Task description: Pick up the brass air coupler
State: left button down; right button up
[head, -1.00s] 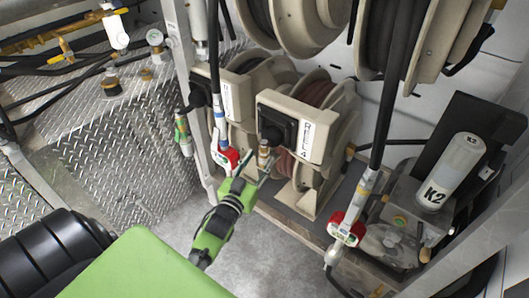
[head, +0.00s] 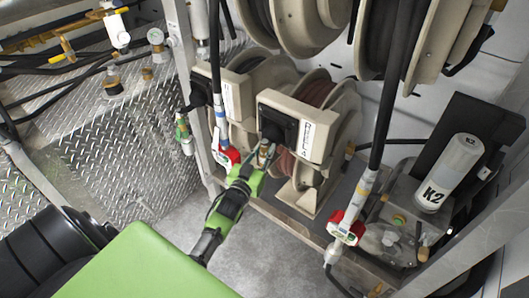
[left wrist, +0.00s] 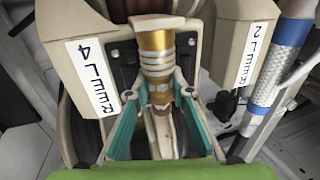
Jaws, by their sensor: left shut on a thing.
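The brass air coupler (left wrist: 155,62) hangs at the front of the beige reel marked REEL 4, with gold and silver bands in the left wrist view. In the head view it is a small brass piece (head: 264,152) below the reel's black block. My left gripper (head: 259,163) has its fingers on either side of the coupler. In the left wrist view the teal-padded fingers (left wrist: 160,97) are shut on the coupler's lower part. The coupler still sits against the reel. My right gripper is not in view.
A red and white nozzle (head: 228,157) hangs just left of my left gripper, and another (head: 346,229) hangs to the right. In the left wrist view a blue-sleeved hose (left wrist: 266,82) runs close on the right. The grey floor (head: 262,250) in front is open.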

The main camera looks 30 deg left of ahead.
pick_arm(q)
jog(key=shift+r, duration=0.15)
jog(key=shift+r, duration=0.5)
jog(key=s+a+r+b, duration=0.1)
jog(key=s+r, duration=1)
jog(key=s, duration=0.3)
jog(key=shift+r, duration=0.4)
